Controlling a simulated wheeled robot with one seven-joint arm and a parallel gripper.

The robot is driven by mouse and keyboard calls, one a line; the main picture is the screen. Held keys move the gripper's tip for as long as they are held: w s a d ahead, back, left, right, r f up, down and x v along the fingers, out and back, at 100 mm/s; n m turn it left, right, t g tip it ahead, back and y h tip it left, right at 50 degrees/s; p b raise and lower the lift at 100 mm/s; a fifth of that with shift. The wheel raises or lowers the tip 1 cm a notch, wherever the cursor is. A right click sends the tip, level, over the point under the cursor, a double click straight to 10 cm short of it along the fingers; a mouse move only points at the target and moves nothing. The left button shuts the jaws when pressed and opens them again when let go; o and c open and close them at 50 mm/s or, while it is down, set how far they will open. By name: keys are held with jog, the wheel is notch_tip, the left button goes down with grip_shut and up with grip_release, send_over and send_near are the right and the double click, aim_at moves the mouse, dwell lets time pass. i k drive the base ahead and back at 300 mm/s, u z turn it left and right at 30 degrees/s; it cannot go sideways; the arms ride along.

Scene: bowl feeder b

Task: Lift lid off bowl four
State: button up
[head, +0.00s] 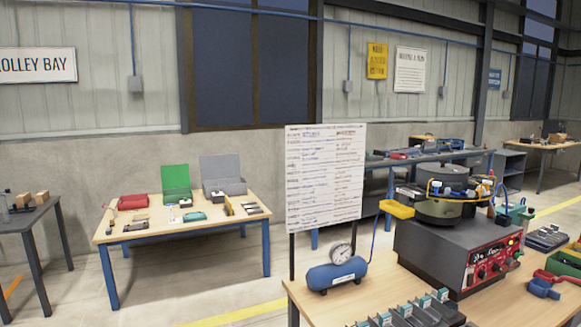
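A bowl feeder stands at the right on a wooden workbench. It has a round greenish-grey bowl (438,211) on a dark grey box base (432,255) with a red control panel (493,262). A dark round piece (448,171) sits above the bowl; I cannot tell whether it is a lid. A yellow chute (397,209) sticks out at the bowl's left side. No number four is readable on any bowl. My gripper is not in view.
The wooden workbench (300,292) also holds a blue tank (337,273) with a gauge and several small trays at the front. A whiteboard (326,178) stands at its back left. A table (183,224) with cases stands left. Floor between them is clear.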

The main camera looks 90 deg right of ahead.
aim_at(442, 167)
jog(key=z, duration=2.7)
jog(key=i, duration=4.6)
jog(key=z, duration=2.75)
jog(key=i, duration=0.9)
